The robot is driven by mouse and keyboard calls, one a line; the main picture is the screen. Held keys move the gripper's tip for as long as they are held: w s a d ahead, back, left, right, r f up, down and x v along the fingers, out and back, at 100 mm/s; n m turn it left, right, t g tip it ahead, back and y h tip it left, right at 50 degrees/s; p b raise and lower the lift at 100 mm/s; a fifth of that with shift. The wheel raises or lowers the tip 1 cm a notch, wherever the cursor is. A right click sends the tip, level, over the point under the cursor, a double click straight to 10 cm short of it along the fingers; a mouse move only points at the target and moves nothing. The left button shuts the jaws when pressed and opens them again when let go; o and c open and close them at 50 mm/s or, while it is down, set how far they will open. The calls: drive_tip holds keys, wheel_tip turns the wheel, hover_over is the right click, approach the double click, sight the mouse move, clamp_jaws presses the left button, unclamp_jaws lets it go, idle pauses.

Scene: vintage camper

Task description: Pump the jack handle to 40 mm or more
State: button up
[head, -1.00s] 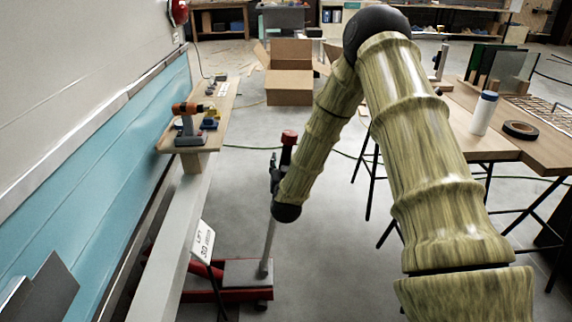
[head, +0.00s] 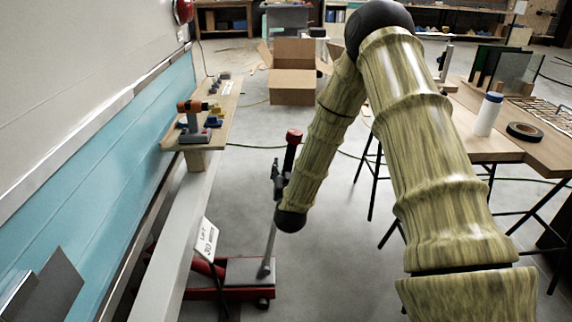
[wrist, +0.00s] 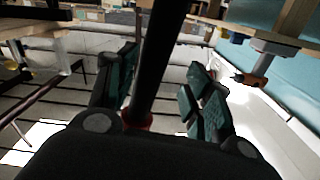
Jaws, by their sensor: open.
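The red jack (head: 205,294) sits on the floor at lower left in the head view, partly hidden by a pale beam. Its handle (head: 270,247) rises as a thin grey rod, tilted slightly right, to a dark grip with a red top. My gripper (head: 277,178) is beside the upper handle, its fingers small and dark there. In the wrist view the black handle (wrist: 155,60) runs between my gripper's (wrist: 160,78) two spread, teal-padded fingers, with a red collar near the palm. The fingers are open; contact with the handle cannot be told.
A white lift sign (head: 203,242) stands by the beam (head: 180,240); its number is hard to read. A wooden shelf (head: 228,105) with tools runs along the left wall. A table (head: 500,145) stands right, a cardboard box (head: 292,87) behind. Floor right of the jack is clear.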

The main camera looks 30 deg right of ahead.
sight(291, 152)
drive_tip(key=v, duration=0.8)
drive_tip(key=w+d+r+n+t+y+p, duration=0.1)
drive_tip(key=y, duration=0.1)
drive_tip(key=w+d+r+n+t+y+p, duration=0.1)
drive_tip(key=d+r+y, duration=0.1)
drive_tip(key=w+d+r+n+t+y+p, duration=0.1)
drive_tip(key=w+d+n+y, duration=0.1)
drive_tip(key=shift+d+r+y, duration=0.2)
drive_tip(key=shift+y, duration=0.2)
drive_tip(key=d+n+y, duration=0.1)
drive_tip(key=n+y+p, duration=0.1)
drive_tip(key=y, duration=0.1)
drive_tip(key=d+n+y, duration=0.1)
drive_tip(key=shift+s+d+r+p, duration=0.25)
drive_tip(key=shift+d+r+p, duration=0.1)
drive_tip(key=shift+r+p, duration=0.05)
drive_tip(key=shift+s+d+f+n+g+y+p, duration=0.65)
drive_tip(key=shift+s+d+n+g+y, duration=0.75)
drive_tip(key=shift+n+y, duration=0.85)
drive_tip(key=shift+m+y, duration=0.25)
drive_tip(key=shift+m, duration=0.1)
drive_tip(key=x, duration=1)
drive_tip(key=shift+d+r, duration=0.1)
drive_tip(key=shift+r, duration=0.05)
clamp_jaws()
